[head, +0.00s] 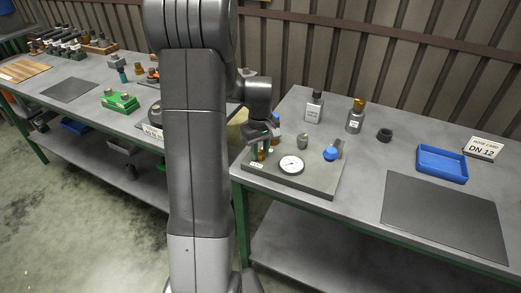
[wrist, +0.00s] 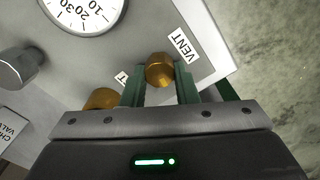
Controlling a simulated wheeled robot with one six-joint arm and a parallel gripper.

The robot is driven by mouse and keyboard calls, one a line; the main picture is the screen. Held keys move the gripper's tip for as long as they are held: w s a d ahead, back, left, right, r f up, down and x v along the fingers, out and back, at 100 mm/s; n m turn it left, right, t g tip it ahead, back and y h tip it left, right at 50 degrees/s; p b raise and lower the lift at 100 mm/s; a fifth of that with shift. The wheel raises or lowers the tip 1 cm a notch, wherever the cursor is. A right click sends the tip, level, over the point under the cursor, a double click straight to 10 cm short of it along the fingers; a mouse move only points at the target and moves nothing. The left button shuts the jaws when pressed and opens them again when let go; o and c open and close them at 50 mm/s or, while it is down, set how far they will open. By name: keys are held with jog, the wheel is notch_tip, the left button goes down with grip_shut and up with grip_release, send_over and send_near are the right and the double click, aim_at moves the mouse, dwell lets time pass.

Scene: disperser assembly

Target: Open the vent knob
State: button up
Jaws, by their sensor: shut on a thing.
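The vent knob (wrist: 160,70) is a brass-coloured round knob next to a white VENT label (wrist: 182,47) in the wrist view. My gripper (wrist: 160,80) is shut on it, with a green finger on each side of the knob. In the head view my gripper (head: 261,148) points down at the left end of the grey test panel (head: 313,190). The knob is mostly hidden there by the fingers. A second brass knob (wrist: 102,98) sits left of my gripper in the wrist view, partly covered by the gripper body.
A white dial gauge (head: 291,165) and a blue-ended fitting (head: 331,153) are on the panel to the right. A grey cylindrical knob (wrist: 18,68) shows at the wrist view's left. Bottles (head: 355,116) stand behind, and a blue tray (head: 442,163) lies farther right.

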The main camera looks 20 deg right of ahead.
aim_at(261, 152)
dwell(0.3)
jog(key=o, duration=1)
notch_tip(261, 152, up, 14)
jog(key=shift+f, duration=0.1)
notch_tip(261, 152, down, 14)
jog(key=shift+r, duration=0.1)
dwell(0.6)
jog(key=shift+r, duration=0.1)
